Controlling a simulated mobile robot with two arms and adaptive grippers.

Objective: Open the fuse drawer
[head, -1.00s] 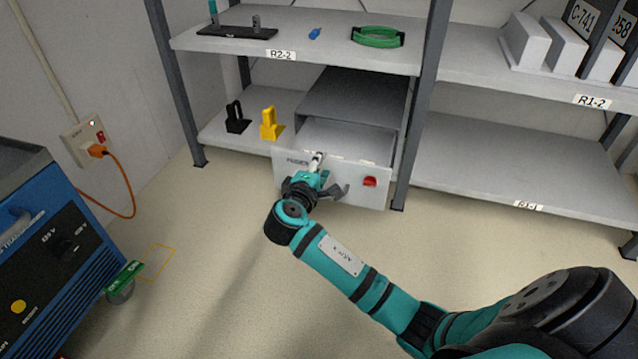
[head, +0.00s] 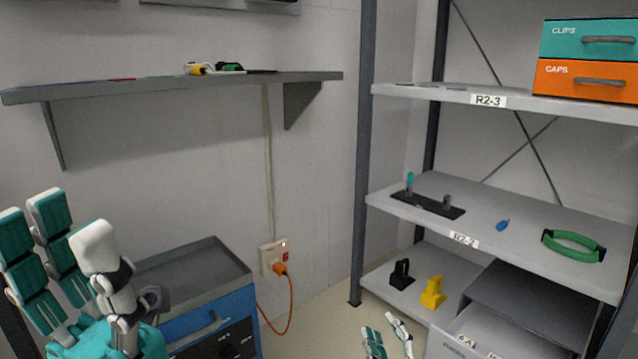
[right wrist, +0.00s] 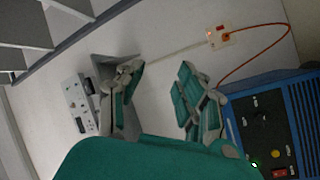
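In the right wrist view my right gripper (right wrist: 158,85) is open and empty, facing the wall. My left gripper (head: 76,228) is raised at the lower left, fingers apart and empty, far from the drawer.
A black holder (head: 401,274) and a yellow holder (head: 433,292) stand left of the cabinet. A green ring (head: 573,246) lies on the shelf above. A blue machine (head: 215,325) stands by the wall, its orange cable (head: 290,305) plugged into a socket. A wall shelf (head: 200,85) hangs above.

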